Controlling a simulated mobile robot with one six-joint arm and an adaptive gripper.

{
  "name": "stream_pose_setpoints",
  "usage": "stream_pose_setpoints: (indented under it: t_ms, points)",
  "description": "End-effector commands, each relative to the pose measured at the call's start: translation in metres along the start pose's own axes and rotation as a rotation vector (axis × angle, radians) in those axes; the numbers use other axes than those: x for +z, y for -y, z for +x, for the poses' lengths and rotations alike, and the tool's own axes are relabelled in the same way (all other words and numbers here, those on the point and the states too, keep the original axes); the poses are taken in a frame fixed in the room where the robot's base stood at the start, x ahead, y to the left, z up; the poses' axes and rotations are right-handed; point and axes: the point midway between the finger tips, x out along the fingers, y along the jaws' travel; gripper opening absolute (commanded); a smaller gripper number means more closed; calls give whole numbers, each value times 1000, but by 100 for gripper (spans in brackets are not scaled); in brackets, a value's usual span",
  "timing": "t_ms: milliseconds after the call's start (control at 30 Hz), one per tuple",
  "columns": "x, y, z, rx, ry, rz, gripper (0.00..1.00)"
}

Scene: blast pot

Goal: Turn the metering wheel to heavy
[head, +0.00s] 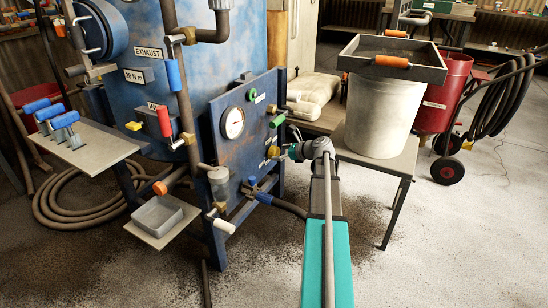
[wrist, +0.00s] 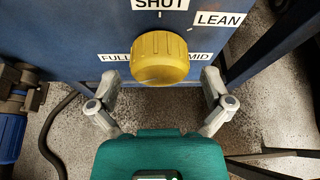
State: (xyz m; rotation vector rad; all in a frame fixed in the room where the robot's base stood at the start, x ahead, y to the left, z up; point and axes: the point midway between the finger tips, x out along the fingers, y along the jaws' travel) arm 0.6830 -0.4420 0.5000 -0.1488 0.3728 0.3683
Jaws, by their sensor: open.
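The yellow metering wheel (wrist: 160,58) is on the blue panel in the wrist view. Printed labels sit around it: SHUT above, LEAN at upper right, MID at right and FULL at left. No label reading heavy shows, and the area below the wheel on the panel is not visible. I cannot make out a pointer on the wheel. My gripper (wrist: 160,80) is open, its two grey fingers to the left and right of the wheel's lower part, with a gap on each side. In the head view the gripper (head: 291,148) is close to the panel's right edge, beside the wheel (head: 273,152).
The blue panel (head: 205,130) carries a pressure gauge (head: 232,122), a green knob and several valve handles. A table (head: 405,165) with a grey bucket (head: 380,115) and a tray stands to the right. A blue-handled valve (wrist: 12,125) and a dark hose are at left.

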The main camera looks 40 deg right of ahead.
Motion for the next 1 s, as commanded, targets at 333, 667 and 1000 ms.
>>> stream_pose_setpoints:
  t_ms: [333,667,1000]
  points:
    - [0,0,24,1,0,0,100]
    - [1,-1,25,1,0,-1,94]
    - [1,-1,26,2,0,-1,31]
